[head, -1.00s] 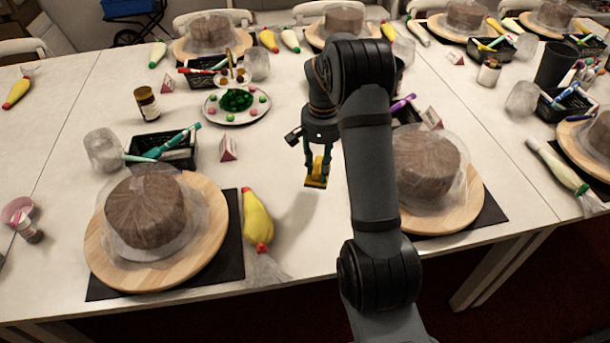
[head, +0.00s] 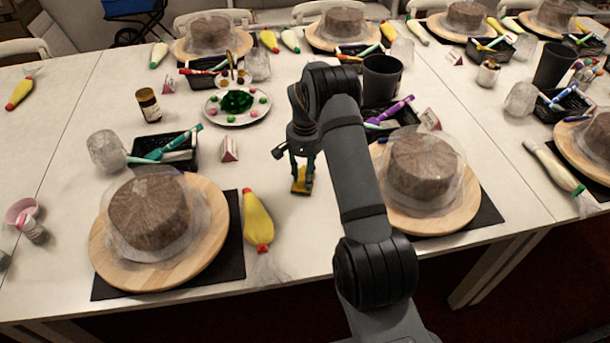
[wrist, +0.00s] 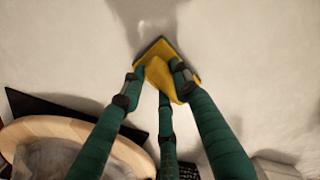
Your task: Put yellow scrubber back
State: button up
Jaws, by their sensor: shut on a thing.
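The yellow scrubber (head: 301,184) is in my gripper (head: 301,172), above the white table between the two front cakes. In the wrist view, the green fingers of my gripper (wrist: 163,80) are closed around the yellow scrubber (wrist: 164,58), and its flat dark-edged end points away from them. A shadow shows on the table near it. A black basket (head: 163,150) with teal-handled tools stands to the left of my gripper. Another black basket (head: 405,118) with purple-handled tools stands to the right, partly behind my arm.
Wooden turntables with wrapped cakes stand on the left (head: 110,262) and right (head: 465,215). A yellow piping bag (head: 257,220) lies in front. A plate of green and pink sweets (head: 237,118), a small card (head: 229,149) and a dark cup (head: 381,80) are behind.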

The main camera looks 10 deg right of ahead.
jog(key=shift+f, duration=0.15)
jog(key=o, duration=0.5)
jog(key=shift+f, duration=0.1)
jog(key=o, duration=0.4)
jog(key=shift+o, duration=0.6)
notch_tip(320, 180, up, 13)
jog(key=shift+f, duration=0.2)
jog(key=shift+f, duration=0.15)
